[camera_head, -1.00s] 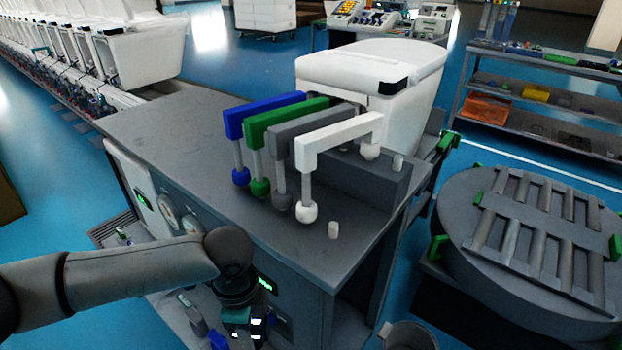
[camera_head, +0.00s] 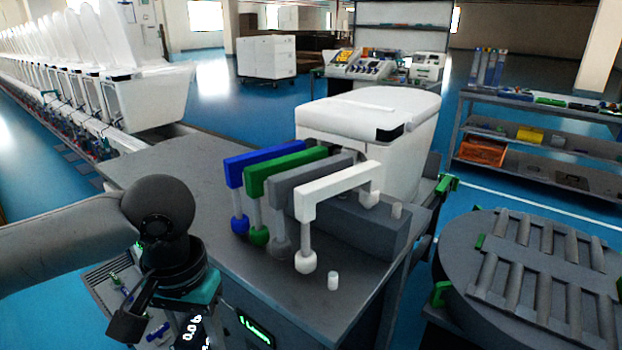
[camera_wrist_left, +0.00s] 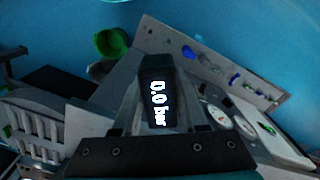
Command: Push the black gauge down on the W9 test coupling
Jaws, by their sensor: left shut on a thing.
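The black gauge (camera_wrist_left: 157,95), with a lit white "0.0 bar" readout, sits between the fingers of my left gripper (camera_wrist_left: 158,110) in the left wrist view. My left gripper (camera_head: 192,312) is shut on it. In the head view the gripper points down at the lower left, in front of the grey bench, and part of the gauge readout (camera_head: 190,333) shows at the bottom edge. I cannot make out the W9 test coupling. A grey panel with blue and green fittings (camera_wrist_left: 234,80) shows at the right of the wrist view. My right gripper is not in view.
The grey bench (camera_head: 165,155) carries blue, green, grey and white arched handles (camera_head: 335,190). A white toilet (camera_head: 375,115) stands behind them. A round grey table (camera_head: 530,270) is at the right. Round dials (camera_wrist_left: 215,118) and a green cup-like thing (camera_wrist_left: 112,42) show in the wrist view.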

